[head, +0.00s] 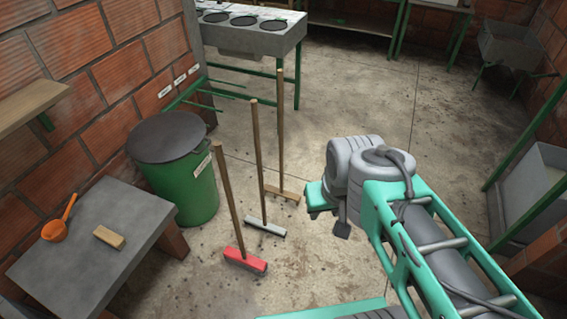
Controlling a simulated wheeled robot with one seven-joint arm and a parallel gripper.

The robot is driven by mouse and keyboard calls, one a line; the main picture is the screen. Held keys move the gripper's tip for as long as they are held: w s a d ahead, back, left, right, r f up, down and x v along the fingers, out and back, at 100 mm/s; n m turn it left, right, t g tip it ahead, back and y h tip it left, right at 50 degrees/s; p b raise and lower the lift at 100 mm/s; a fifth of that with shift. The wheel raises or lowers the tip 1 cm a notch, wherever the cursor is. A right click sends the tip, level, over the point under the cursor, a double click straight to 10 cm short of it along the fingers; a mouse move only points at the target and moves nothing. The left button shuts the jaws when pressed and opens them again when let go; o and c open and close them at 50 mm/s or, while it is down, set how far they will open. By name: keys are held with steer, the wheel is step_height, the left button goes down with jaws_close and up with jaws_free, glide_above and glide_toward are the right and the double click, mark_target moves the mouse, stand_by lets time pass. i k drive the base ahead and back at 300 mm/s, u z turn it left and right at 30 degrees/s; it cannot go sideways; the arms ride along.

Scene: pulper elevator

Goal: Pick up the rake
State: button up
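Three long-handled tools stand upright on the floor left of my arm. The farthest has a wooden handle and a plain wooden crossbar head, and looks most like the rake (280,130). The middle tool (259,160) has a pale grey head, and the nearest is a broom (245,259) with a red head. My gripper (341,231) hangs at the arm's end, to the right of the tools and apart from them in the picture. Its fingers are small and mostly hidden behind the wrist, so its opening is unclear. Nothing shows held in it.
A green bin (180,185) with a dark lid stands left of the tools. A grey table (90,215) at front left holds an orange scoop (56,230) and a brush (108,237). A counter (250,40) stands behind. The concrete floor (400,110) is open at centre back.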

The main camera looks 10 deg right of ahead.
mark_target(288, 195)
steer(key=z, duration=1.1)
steer(key=i, duration=2.55)
steer(key=u, duration=4.6)
